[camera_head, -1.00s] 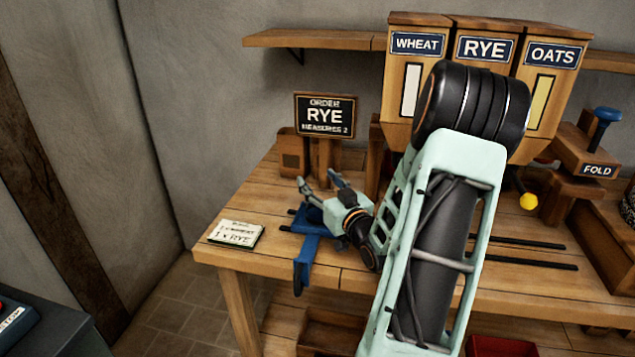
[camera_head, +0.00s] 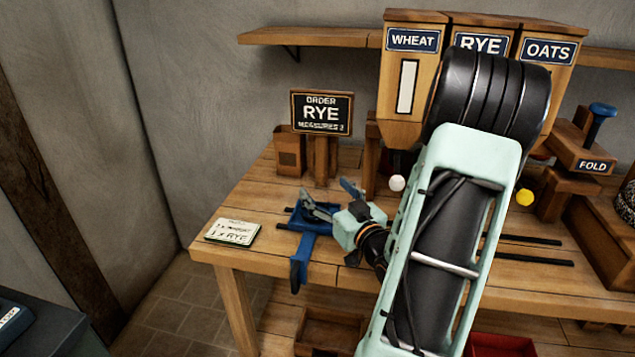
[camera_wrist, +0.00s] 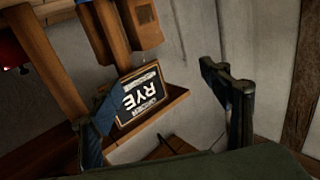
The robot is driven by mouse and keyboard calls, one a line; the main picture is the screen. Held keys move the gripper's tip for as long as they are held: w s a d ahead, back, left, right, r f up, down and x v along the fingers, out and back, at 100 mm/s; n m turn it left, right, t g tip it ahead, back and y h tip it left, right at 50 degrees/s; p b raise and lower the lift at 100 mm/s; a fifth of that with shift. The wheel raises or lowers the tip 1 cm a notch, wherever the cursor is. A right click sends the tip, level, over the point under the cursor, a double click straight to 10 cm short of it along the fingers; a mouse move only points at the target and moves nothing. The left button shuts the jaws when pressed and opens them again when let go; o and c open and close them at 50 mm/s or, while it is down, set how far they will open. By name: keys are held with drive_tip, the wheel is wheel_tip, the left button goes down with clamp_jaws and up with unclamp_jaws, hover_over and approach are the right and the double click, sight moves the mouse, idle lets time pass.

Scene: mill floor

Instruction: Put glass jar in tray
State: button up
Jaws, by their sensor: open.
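No glass jar shows clearly in either view, and I cannot make out a tray. My gripper (camera_head: 333,197) is open and empty above the left part of the wooden bench (camera_head: 240,250), just over a blue bracket-like thing (camera_head: 304,245). In the wrist view my gripper's two fingers (camera_wrist: 165,110) stand apart with nothing between them. Behind them there is the order sign (camera_wrist: 142,95), upside down. My arm hides the middle of the bench.
The order sign (camera_head: 322,112) reading RYE stands at the bench's back. A note card (camera_head: 232,231) lies at the left front. Wheat (camera_head: 408,75), rye and oats hoppers stand behind my arm. A fold press (camera_head: 580,160) is at the right. A wooden shelf (camera_head: 310,38) hangs above.

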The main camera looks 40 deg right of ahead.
drive_tip(key=s+a, duration=0.1)
drive_tip(key=s, duration=0.5)
drive_tip(key=shift+w+a, duration=0.1)
idle(0.3)
